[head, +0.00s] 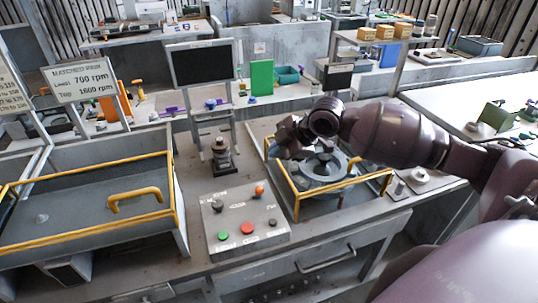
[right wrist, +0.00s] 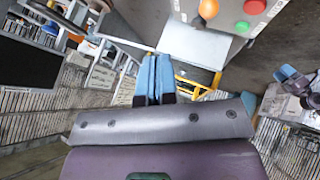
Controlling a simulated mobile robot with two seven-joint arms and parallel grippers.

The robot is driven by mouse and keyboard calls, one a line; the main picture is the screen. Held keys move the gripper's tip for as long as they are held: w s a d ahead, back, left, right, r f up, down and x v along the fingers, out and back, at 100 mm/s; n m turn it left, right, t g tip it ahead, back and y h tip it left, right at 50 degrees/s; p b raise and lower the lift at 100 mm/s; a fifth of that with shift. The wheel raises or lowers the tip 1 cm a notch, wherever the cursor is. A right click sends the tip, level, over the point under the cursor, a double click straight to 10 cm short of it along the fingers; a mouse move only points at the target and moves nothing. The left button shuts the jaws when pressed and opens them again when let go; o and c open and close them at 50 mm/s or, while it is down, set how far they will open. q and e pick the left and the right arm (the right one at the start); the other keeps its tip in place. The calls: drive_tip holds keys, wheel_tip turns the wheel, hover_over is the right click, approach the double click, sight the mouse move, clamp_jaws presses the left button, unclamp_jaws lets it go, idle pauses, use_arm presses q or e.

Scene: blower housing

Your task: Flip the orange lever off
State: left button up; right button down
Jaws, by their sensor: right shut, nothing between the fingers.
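The orange lever (head: 259,190) is a round orange knob at the upper right of a grey control box (head: 218,228). My right gripper (head: 280,138) is behind and above the box, apart from the lever, over the yellow-railed housing. Its blue fingers (right wrist: 154,72) are together with nothing between them. The lever's exact tilt is too small to tell. My left gripper is not in view.
The box also carries a green button (head: 223,236), a red button (head: 247,228) and dark knobs. A yellow-railed blower housing (head: 325,170) stands right of it, a yellow-railed tray (head: 85,213) left. A dark post (head: 221,155) stands behind the box.

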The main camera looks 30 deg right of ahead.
drive_tip(key=shift+s+v, duration=0.25)
drive_tip(key=shift+v, duration=2.6)
drive_tip(key=shift+a+f, duration=0.1)
drive_tip(key=shift+f, duration=0.1)
drive_tip(key=s+a+f+m+h, duration=0.1)
drive_tip(key=s+a+f+m, duration=0.5)
drive_tip(key=s+f, duration=0.65)
drive_tip(key=s+a+f+m+g+h, duration=0.25)
drive_tip(key=s+f+m+h, duration=0.3)
drive_tip(key=s+m, duration=0.55)
drive_tip(key=w+f+n+t+b, duration=0.1)
drive_tip(key=w+f+t, duration=0.2)
drive_tip(key=f, duration=0.3)
drive_tip(key=w+f+n+t+y+b, duration=0.1)
drive_tip(key=w+f+t, duration=0.2)
drive_tip(key=f, duration=0.3)
drive_tip(key=shift+d+f+t, duration=0.3)
drive_tip(key=shift+t, duration=0.35)
